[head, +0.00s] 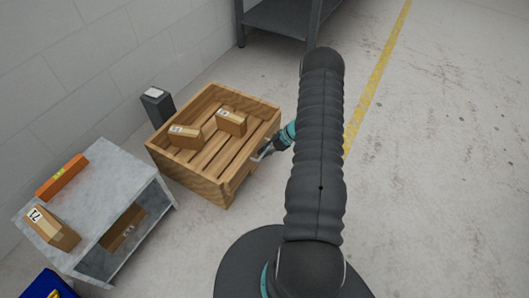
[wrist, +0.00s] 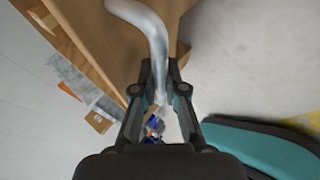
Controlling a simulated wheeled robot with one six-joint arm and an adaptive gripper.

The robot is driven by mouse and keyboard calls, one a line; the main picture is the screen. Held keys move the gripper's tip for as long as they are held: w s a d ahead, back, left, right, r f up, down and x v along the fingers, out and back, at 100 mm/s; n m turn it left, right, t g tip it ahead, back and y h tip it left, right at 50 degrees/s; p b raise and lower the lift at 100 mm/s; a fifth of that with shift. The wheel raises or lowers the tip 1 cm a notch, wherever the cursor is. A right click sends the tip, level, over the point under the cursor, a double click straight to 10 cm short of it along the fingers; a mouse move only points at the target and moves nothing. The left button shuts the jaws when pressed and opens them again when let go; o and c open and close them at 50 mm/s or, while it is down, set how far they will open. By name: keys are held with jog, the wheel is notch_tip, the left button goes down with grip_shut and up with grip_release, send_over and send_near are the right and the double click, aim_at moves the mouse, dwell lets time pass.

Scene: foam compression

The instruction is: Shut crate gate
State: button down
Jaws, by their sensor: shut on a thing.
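The wooden crate (head: 205,190) stands on the floor left of my arm, with slatted sides. Its gate (head: 262,138) is on the side facing my arm and looks roughly upright. I cannot tell whether a gap is left at its edge, as my gripper and arm cover part of it. A bent silver handle (wrist: 152,30) shows large in the wrist view, in front of the brown wood. My gripper (wrist: 161,85) is shut on this handle, with a finger on each side. In the head view my gripper (head: 266,150) is at the crate's right side.
Two cardboard boxes (head: 231,122) lie inside the crate. A grey bench (head: 104,180) with an orange box (head: 62,176) and a carton (head: 52,229) stands at left. A dark post (head: 157,106) is behind the crate. Floor to the right is clear.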

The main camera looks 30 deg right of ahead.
jog(key=shift+a, duration=0.1)
jog(key=c, duration=1.5)
grip_release()
jog(key=v, duration=1.2)
